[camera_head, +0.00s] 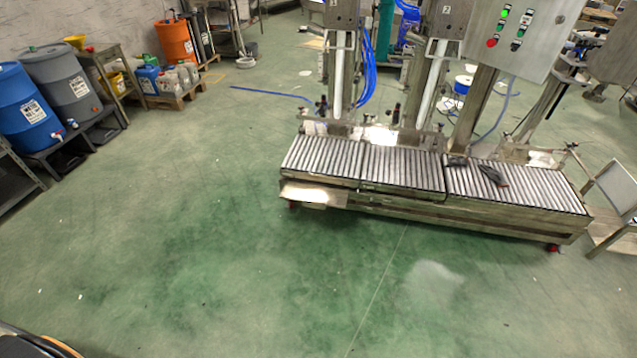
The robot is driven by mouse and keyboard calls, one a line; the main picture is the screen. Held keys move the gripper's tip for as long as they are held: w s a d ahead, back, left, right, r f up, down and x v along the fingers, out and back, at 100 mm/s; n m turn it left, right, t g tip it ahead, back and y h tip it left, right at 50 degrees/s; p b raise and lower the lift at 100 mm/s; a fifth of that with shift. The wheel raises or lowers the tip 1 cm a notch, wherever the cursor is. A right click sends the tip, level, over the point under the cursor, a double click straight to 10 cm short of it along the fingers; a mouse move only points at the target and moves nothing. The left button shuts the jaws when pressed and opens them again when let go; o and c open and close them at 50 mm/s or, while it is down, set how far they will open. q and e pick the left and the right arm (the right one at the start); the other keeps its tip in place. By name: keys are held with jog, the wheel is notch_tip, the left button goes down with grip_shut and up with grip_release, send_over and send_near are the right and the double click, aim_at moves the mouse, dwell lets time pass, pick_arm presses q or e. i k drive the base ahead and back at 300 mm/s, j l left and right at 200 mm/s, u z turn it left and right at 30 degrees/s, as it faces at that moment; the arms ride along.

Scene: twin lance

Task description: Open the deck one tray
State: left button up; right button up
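A long steel machine with roller decks stands at the right. Its left roller deck (322,160) sits below the leftmost column, with a middle deck (403,168) and a right deck (515,187) beside it. A shiny metal tray-like part (313,195) sits under the front left end of the left deck and juts out a little. I cannot tell for sure whether this is the deck one tray or how far it is open. Neither of my grippers is in view.
Open green floor (230,220) lies in front of the machine. A control box (520,35) hangs above the right deck, and dark items (490,174) lie on that deck. Blue (25,110) and grey drums (62,85) stand at the left. A metal frame (615,190) stands at far right.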

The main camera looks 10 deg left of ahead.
aim_at(313, 194)
jog(key=i+j+u, duration=0.15)
jog(key=i+j, duration=0.15)
jog(key=i, duration=0.2)
jog(key=i+j+u, duration=0.1)
jog(key=i, duration=0.45)
jog(key=i+j+u, duration=0.15)
jog(key=i+j, duration=0.15)
jog(key=i, duration=0.25)
jog(key=i+j+u, duration=0.15)
jog(key=i, duration=0.4)
